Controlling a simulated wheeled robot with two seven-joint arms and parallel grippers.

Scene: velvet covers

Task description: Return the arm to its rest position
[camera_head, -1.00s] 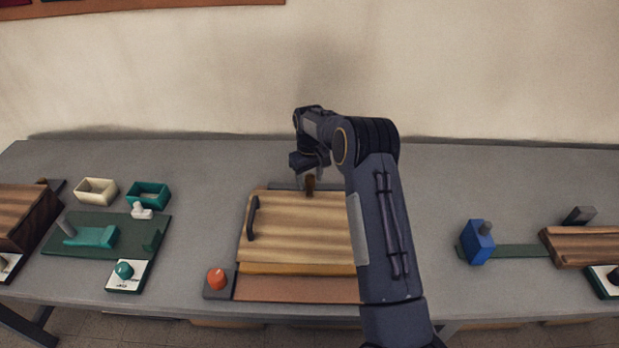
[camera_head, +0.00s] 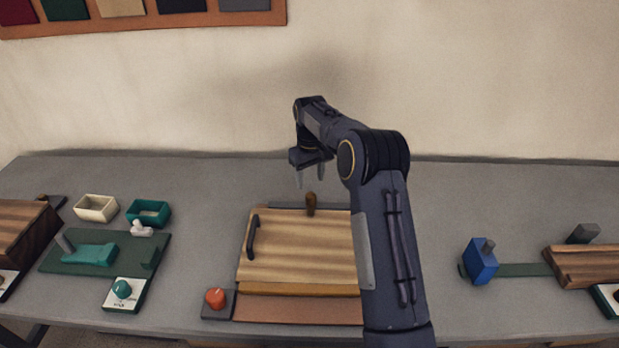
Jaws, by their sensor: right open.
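My right arm reaches in from the bottom right. Its gripper (camera_head: 311,177) is open and empty, its two fingers pointing down. It hangs above a small brown knob (camera_head: 311,203) at the back edge of a striped wooden board (camera_head: 295,250), with a gap between fingertips and knob. The board has a dark handle (camera_head: 253,236) on its left. My forearm hides the board's right side. My left gripper is not in view.
A red button (camera_head: 215,298) sits front left of the board. A green base (camera_head: 105,255), cream box (camera_head: 96,208) and teal box (camera_head: 148,212) are left. A blue block (camera_head: 480,261) and wooden piece (camera_head: 585,265) are right. The table (camera_head: 230,185) behind is clear.

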